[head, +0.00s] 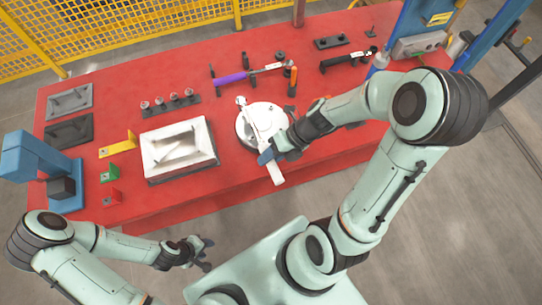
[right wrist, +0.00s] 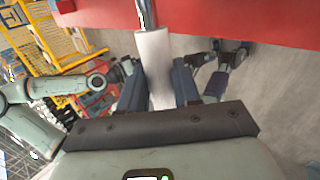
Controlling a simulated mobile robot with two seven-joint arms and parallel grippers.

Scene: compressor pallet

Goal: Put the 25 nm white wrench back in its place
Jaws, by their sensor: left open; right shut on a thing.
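The white wrench (head: 276,174) is held by my right gripper (head: 268,156) near its handle. Its silver head end reaches over the round metal part (head: 248,135) on the red table, and its white handle points to the table's front edge. I cannot tell whether it touches the round part. In the right wrist view the white handle (right wrist: 153,62) lies between the two fingers of my right gripper (right wrist: 160,88). My left gripper (head: 200,252) is open and empty, in front of the table, away from the wrench.
A purple-handled wrench (head: 231,79) rests on dark upright holders behind the round part. A black wrench (head: 345,60) lies at the back right. A white tray-like part (head: 180,128) and a row of small fittings (head: 172,106) stand to the left. The red table's (head: 235,178) front strip is clear.

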